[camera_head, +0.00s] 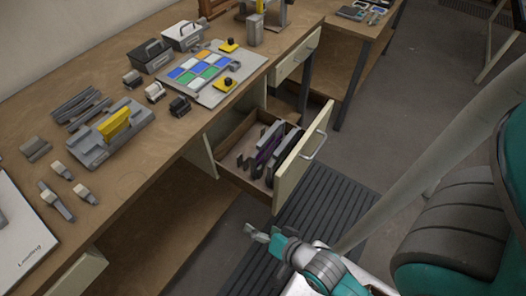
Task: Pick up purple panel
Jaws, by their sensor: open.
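A dark purple panel (267,146) stands on edge inside the open drawer (237,182), among grey and black upright pieces. Its lower part is partly hidden by the pieces and the drawer walls. My gripper (254,232) is in front of and below the drawer in the picture, to the left of my teal wrist. It is open and apart from the panel, with nothing seen between its fingers.
The drawer front (304,155) with its handle juts out toward my arm. The workbench (160,170) carries a tray of coloured glass squares (214,75), a grey fixture with a yellow block (114,124), and toolboxes (150,55). A ribbed dark mat (325,220) lies on the floor.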

